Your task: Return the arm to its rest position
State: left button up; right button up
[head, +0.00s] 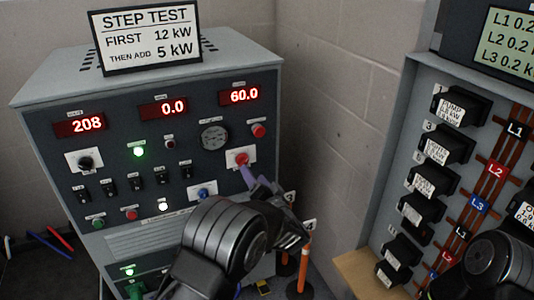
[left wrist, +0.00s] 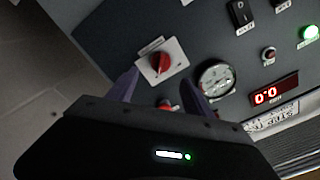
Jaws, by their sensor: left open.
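My left arm reaches up from the bottom middle of the head view. Its gripper (head: 255,182) has purple fingers and is in front of the grey test panel (head: 120,165), just below a red rotary knob (head: 241,158) on a white plate. In the left wrist view the two fingers (left wrist: 160,92) stand apart with nothing held between them. The red knob (left wrist: 160,62) shows just beyond the fingertips; I cannot tell whether they touch it. Part of my right arm shows at the lower right of the head view; its gripper is out of frame.
The panel has displays reading 208, 0.0 and 60.0, a dial gauge (head: 214,137), switches and a red button (head: 259,130). A breaker cabinet (head: 400,150) stands at right. An orange post (head: 303,265) stands between them. A STEP TEST sign (head: 146,36) sits on top.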

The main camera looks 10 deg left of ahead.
pick_arm(q)
jog(key=s+f+g+h, duration=0.25)
jog(key=s+f, duration=0.25)
jog(key=f, duration=0.4)
jog(key=s+f+n+g+h, duration=0.1)
jog(key=s+f+g+h, duration=0.15)
jog(key=s+f, duration=0.5)
jog(key=s+f+g+h, duration=0.2)
jog(key=s+f+h, duration=0.15)
jog(key=f, duration=0.75)
jog(key=s+d+f+n+g+h, duration=0.1)
jog(key=s+d+f+g, duration=0.1)
jog(key=s, duration=0.7)
jog(key=s+d+f+n+g+h, duration=0.1)
jog(key=s+d+g+h, duration=0.1)
jog(key=s, duration=0.8)
jog(key=s+d+f+n+g+h, duration=0.1)
jog(key=s+d+f+g+h, duration=0.1)
jog(key=s, duration=0.7)
jog(key=shift+s+d+f+n+g, duration=0.35)
jog(key=shift+d+g, duration=0.45)
jog(key=shift+d, duration=0.35)
